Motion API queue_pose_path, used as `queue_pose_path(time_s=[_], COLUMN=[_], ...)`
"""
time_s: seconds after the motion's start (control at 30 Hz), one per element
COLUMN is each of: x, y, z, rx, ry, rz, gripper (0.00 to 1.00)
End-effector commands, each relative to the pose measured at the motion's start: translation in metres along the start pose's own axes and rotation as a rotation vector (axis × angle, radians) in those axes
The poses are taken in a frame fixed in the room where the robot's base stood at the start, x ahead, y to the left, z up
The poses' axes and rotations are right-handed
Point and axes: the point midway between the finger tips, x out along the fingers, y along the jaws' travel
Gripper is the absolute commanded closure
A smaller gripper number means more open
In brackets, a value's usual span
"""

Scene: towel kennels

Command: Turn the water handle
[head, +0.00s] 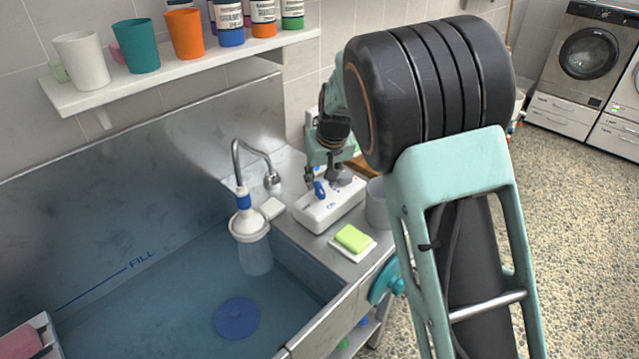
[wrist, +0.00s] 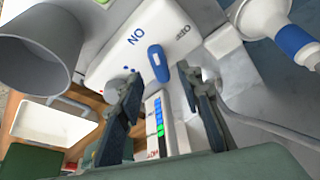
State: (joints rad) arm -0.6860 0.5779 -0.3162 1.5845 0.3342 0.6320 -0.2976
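In the head view the white box (head: 328,205) stands on the sink's right-hand ledge, with the blue handle (head: 319,189) on top. My gripper (wrist: 157,73) is open, one finger on each side of the handle's near end. I see gaps between the fingers and the handle in the wrist view. In the head view my gripper (head: 328,178) is over the box, partly hidden by my arm.
A faucet (head: 250,158) rises left of the box, above the water-filled sink (head: 150,290). A green sponge (head: 353,239) and a grey cup (head: 377,203) stand close to the box. A shelf (head: 180,70) holds cups and bottles.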

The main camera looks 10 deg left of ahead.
Motion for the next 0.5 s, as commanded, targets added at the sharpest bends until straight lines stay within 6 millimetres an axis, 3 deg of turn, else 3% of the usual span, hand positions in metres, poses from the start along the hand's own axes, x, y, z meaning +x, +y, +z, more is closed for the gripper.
queue_pose_path(time_s=[0.2,0.5], x=[0.027,0.035], y=[0.0,0.0], z=[0.0,0.0], rx=[-0.001,0.0], ry=[0.0,0.001], rz=[0.001,0.0], gripper=[0.67,0.67])
